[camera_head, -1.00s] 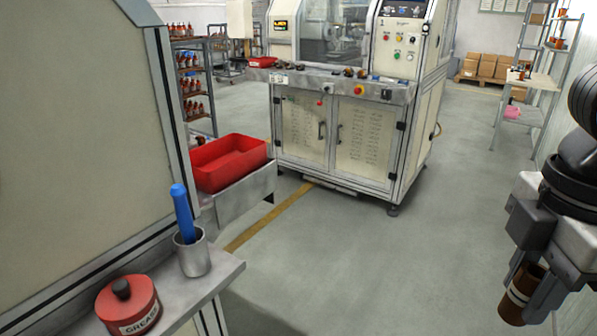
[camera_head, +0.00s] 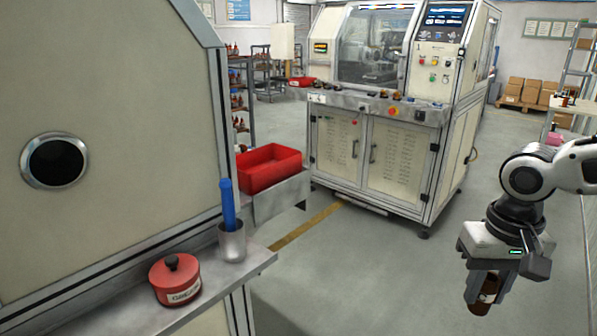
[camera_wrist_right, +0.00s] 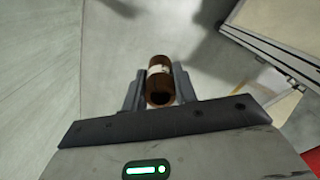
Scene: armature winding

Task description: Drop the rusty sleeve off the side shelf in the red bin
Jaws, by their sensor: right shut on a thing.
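My right gripper (camera_head: 487,284) is at the lower right of the head view, shut on a rusty brown sleeve (camera_head: 483,300) with a pale band. The sleeve hangs below the jaws, over open floor. In the right wrist view the sleeve (camera_wrist_right: 160,86) sits between the two fingers. The red bin (camera_head: 270,168) is an open tray on a grey side shelf (camera_head: 283,198), left of centre in the head view and well apart from the gripper. Its inside looks empty from here. My left gripper is not in view.
A ledge (camera_head: 215,272) at the near left holds a red grease pot (camera_head: 175,280) and a metal cup (camera_head: 232,243) with a blue-handled tool. The floor between is clear.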

